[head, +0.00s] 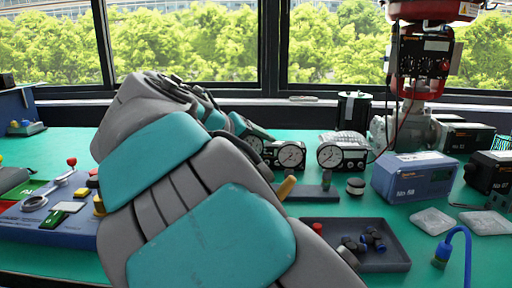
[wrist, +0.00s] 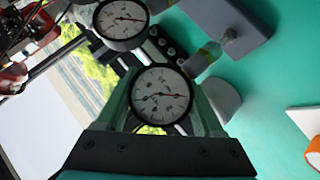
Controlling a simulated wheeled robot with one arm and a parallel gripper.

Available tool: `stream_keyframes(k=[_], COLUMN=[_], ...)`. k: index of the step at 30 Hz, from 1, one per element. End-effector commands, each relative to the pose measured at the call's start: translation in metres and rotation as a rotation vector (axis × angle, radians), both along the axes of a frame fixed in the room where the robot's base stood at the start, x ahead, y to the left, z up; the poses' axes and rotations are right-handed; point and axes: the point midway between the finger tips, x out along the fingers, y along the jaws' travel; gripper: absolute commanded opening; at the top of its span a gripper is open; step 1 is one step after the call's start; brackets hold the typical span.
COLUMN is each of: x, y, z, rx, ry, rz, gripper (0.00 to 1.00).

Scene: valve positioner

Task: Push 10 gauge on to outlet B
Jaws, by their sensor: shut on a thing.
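A round white-faced gauge (wrist: 160,95) with a dark rim sits between the two fingers of my gripper (wrist: 161,108) in the wrist view. My gripper is shut on it. Its dial figures are too small to read. In the head view my arm hides most of the gripper; a gauge (head: 255,143) shows partly beside its teal end. The valve assembly (head: 425,65), with a red top and dark gauge block, stands at the back right. I cannot make out which port is outlet B.
Two more gauges, one left (head: 291,154) and one right (head: 330,155), stand on the green bench. A grey block with a brass fitting (head: 286,187) is near them. A dark tray (head: 390,262) holds small fittings. A blue box (head: 413,177) stands right.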

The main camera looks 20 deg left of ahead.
Motion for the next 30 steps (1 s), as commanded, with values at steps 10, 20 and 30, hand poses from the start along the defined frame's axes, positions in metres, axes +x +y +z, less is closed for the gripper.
stream_keyframes(k=[10,20,30], x=[0.0,0.0,0.0], y=[0.0,0.0,0.0], z=[0.021,0.038,0.039], rx=[0.001,0.001,0.0], ry=[-0.003,-0.002,-0.001], rz=[0.001,0.002,0.001], gripper=[0.0,0.0,0.0])
